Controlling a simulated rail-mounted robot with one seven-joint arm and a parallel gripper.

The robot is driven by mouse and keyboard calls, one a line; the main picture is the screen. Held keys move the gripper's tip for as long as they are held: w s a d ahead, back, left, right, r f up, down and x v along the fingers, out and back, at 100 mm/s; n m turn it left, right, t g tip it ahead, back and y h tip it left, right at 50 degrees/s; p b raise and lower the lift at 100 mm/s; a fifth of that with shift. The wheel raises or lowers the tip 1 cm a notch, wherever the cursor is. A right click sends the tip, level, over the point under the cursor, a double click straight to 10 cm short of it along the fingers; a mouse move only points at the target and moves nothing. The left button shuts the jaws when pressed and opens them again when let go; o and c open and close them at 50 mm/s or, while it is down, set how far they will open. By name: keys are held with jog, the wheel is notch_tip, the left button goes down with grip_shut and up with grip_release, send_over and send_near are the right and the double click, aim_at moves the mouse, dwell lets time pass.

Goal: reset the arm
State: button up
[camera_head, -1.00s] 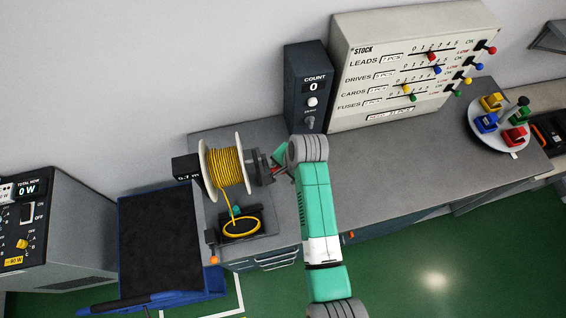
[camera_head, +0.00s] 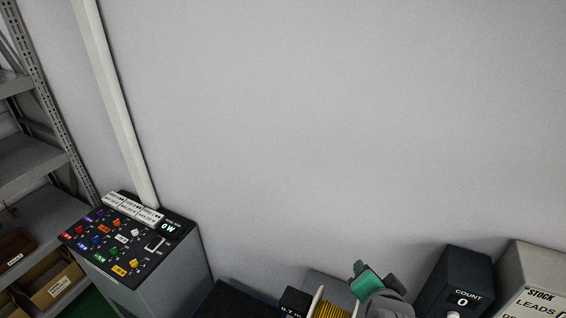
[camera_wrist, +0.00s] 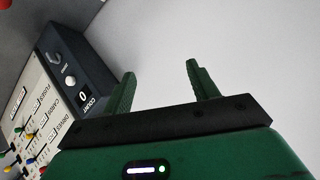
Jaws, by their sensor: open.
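My gripper shows in the wrist view (camera_wrist: 160,85) with its two green fingers apart and nothing between them. Only blank pale wall lies beyond the fingertips there. In the head view part of my arm, green and grey, shows at the bottom edge, beside the yellow wire spool (camera_head: 333,310). The fingers cannot be made out clearly in that view.
The dark count box (camera_head: 458,285) reads 0 and stands right of my arm, beside the stock panel (camera_head: 530,290). A power console (camera_head: 130,245) reading 0 W stands at left, near a shelf rack (camera_head: 35,155) with bins. The wall above is clear.

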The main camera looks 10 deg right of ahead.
jog(key=w+a+r+n+t, duration=0.1)
jog(key=a+r+n+t, duration=0.1)
jog(key=a+r, duration=0.35)
jog(key=a+r+n+t, duration=0.2)
jog(key=r+t, duration=0.1)
jog(key=r, duration=0.6)
jog(key=s+a+r+n+t+y, duration=0.1)
jog(key=s+a+r+n+t, duration=0.1)
jog(key=r, duration=0.6)
jog(key=s+a+r+n+t+y, duration=0.1)
jog(key=s+a+r+n+t, duration=0.2)
jog(key=s+a+r, duration=0.4)
jog(key=s+a+r+n+t+y, duration=0.1)
jog(key=s+a+r+n+t, duration=0.1)
jog(key=s+a+r+t, duration=0.2)
jog(key=a+r, duration=0.3)
jog(key=r, duration=0.3)
jog(key=shift+s+a+r+t+y, duration=0.15)
jog(key=shift+s+r+t+y, duration=0.15)
jog(key=shift+r+t+y, duration=0.1)
jog(key=shift+n, duration=0.3)
jog(key=shift+c, duration=1)
jog(key=shift+f, duration=0.1)
